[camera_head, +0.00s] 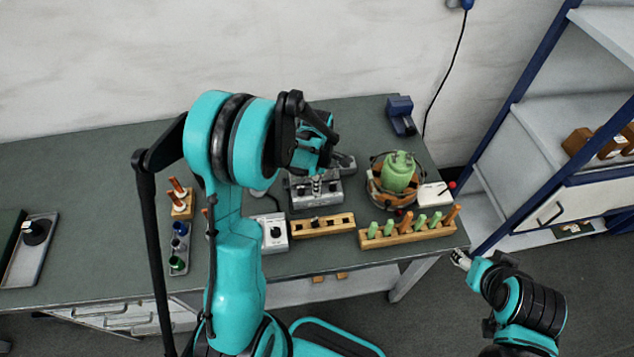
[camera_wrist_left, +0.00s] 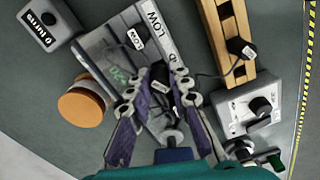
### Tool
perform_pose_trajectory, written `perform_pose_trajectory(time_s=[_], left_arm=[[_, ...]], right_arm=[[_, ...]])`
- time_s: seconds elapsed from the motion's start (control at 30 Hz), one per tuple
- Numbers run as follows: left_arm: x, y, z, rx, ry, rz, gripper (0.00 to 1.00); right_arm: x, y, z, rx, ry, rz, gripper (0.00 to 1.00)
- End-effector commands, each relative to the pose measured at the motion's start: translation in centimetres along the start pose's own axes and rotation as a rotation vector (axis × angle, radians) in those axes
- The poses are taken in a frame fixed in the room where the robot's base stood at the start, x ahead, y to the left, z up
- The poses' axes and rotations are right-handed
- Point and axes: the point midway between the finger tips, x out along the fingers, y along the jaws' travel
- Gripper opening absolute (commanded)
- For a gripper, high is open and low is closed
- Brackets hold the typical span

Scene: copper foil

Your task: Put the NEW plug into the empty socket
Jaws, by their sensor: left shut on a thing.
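My left gripper (camera_head: 316,181) is over the grey metal panel (camera_head: 325,197) at the back middle of the bench. In the left wrist view its fingers (camera_wrist_left: 160,92) are shut on a black plug (camera_wrist_left: 158,78) with a white label, which I cannot read clearly. The plug is over or at the panel (camera_wrist_left: 98,48); the fingers hide the spot beneath, so I cannot tell whether it is seated. Another labelled black plug (camera_wrist_left: 134,37) sits on the panel near the "LOW" marking. A third stands in the wooden strip (camera_wrist_left: 213,25). My right gripper (camera_head: 461,259) is beyond the bench's front right corner.
A white box with a black knob (camera_head: 272,232) and the wooden strip (camera_head: 335,224) stand in front of the panel. An orange-topped round object (camera_wrist_left: 82,104) is close beside the panel.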

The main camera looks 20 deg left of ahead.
Motion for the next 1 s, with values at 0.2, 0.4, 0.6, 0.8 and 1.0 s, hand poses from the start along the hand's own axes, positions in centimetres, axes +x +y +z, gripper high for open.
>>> perform_pose_trajectory(time_s=[0.2, 0.4, 0.6, 0.8, 1.0], left_arm=[[0.43, 0.01, 0.00, 0.000, 0.000, 0.000, 0.00], [0.38, 0.00, 0.00, 0.000, 0.000, 0.000, 0.00], [0.38, 0.00, 0.00, 0.000, 0.000, 0.000, 0.43], [0.37, 0.03, -0.01, 0.000, 0.000, 0.001, 0.43], [0.37, 0.08, -0.02, 0.000, 0.000, 0.002, 0.57]], right_arm=[[0.32, 0.00, 0.23, 0.000, 0.000, 0.000, 0.57], [0.28, 0.00, 0.20, 0.000, 0.000, 0.000, 0.57], [0.29, 0.00, 0.20, 0.000, 0.000, 0.000, 0.57], [0.29, 0.00, 0.20, 0.000, 0.000, 0.000, 0.57], [0.29, 0.00, 0.20, 0.000, 0.000, 0.000, 0.57]])
